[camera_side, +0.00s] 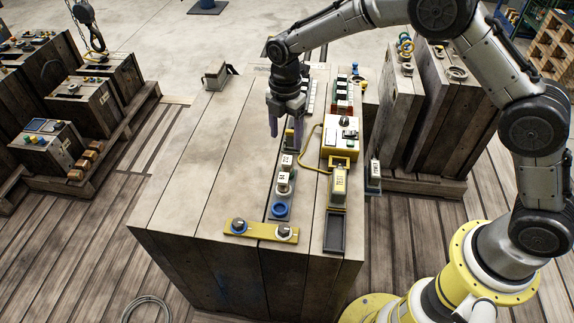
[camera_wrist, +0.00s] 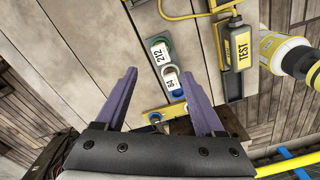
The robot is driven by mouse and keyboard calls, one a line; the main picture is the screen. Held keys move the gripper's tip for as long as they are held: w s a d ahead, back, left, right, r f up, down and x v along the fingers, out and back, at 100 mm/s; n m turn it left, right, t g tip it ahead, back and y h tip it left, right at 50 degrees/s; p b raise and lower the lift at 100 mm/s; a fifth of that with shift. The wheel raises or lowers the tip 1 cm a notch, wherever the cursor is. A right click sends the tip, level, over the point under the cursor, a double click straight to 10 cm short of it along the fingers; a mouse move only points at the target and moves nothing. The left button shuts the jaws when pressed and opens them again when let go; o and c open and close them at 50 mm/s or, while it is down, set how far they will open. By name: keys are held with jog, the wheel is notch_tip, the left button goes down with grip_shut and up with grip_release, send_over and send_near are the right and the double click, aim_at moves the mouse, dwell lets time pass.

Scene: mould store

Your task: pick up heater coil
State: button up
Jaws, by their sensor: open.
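My gripper (camera_side: 285,130) hangs fingers-down above the top of the large wooden mould block, open. Its two purple fingers (camera_wrist: 158,76) show apart in the wrist view, with no object held in them. I cannot tell for sure which thing is the heater coil. Two small white-tagged parts, one tagged 212 (camera_wrist: 159,50), the other tagged 64 (camera_wrist: 170,82), stand in a row on a dark strip; in the wrist view they appear between and beyond the fingertips. A blue ring part (camera_side: 280,210) sits at the near end of that row.
The block's left top (camera_side: 215,150) is mostly clear.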

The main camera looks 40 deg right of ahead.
aim_at(287, 159)
jog(key=f, duration=1.1)
jog(key=shift+d, duration=0.25)
grip_shut()
